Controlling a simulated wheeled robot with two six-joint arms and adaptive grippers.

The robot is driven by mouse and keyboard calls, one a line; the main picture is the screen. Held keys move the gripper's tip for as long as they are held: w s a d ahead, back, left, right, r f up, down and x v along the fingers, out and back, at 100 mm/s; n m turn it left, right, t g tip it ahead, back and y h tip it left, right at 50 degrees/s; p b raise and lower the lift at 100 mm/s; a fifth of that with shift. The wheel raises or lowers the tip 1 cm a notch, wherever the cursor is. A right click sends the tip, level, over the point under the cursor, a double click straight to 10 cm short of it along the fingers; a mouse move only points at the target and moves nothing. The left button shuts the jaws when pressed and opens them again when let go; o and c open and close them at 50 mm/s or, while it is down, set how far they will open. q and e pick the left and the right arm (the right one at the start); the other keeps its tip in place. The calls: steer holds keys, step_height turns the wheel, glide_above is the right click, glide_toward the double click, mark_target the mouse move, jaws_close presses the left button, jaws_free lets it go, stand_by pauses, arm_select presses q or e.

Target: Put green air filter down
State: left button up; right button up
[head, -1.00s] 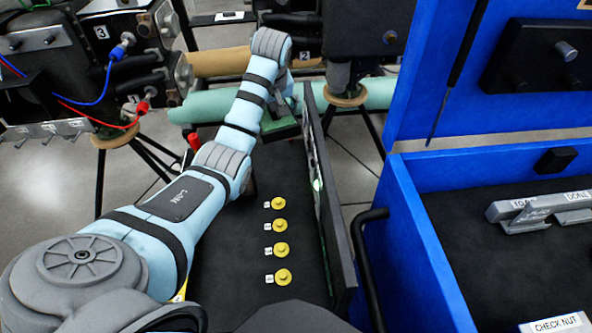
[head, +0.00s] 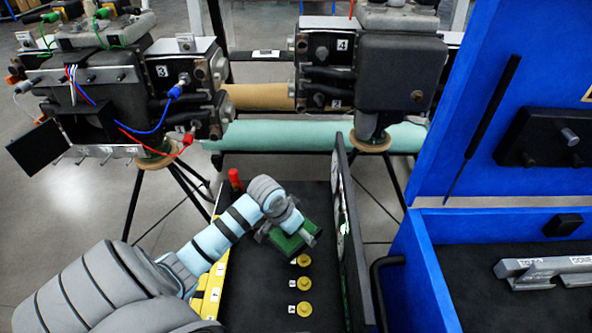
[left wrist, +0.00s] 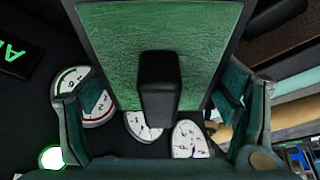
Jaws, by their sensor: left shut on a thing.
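The green air filter (head: 293,243) is a flat green panel in a dark frame. It is held over the black work surface (head: 262,283), beside the upright dark panel (head: 345,215). My left gripper (head: 287,222) is shut on it. In the left wrist view, the filter (left wrist: 120,45) fills the upper middle, with its black handle (left wrist: 160,85) between the fingers of my left gripper (left wrist: 160,125). I cannot tell whether the filter touches the surface. My right gripper is not in view.
Several yellow knobs (head: 304,282) line the black surface, and white round gauges (left wrist: 143,127) show below the filter. A red-topped part (head: 234,178) stands at its far left. A blue cabinet (head: 418,262) is at right. Machines on stands (head: 365,80) are behind.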

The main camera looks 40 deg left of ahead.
mark_target(284, 238)
arm_select(q)
step_height(284, 238, down, 8)
steer(key=shift+w+r+b, duration=0.15)
steer(key=shift+b, duration=0.45)
steer(key=shift+f, duration=0.3)
steer(key=o, duration=1.7)
steer(key=shift+c, duration=0.2)
steer(key=shift+r, duration=0.4)
steer(key=p+v, duration=0.3)
steer(key=v, duration=0.9)
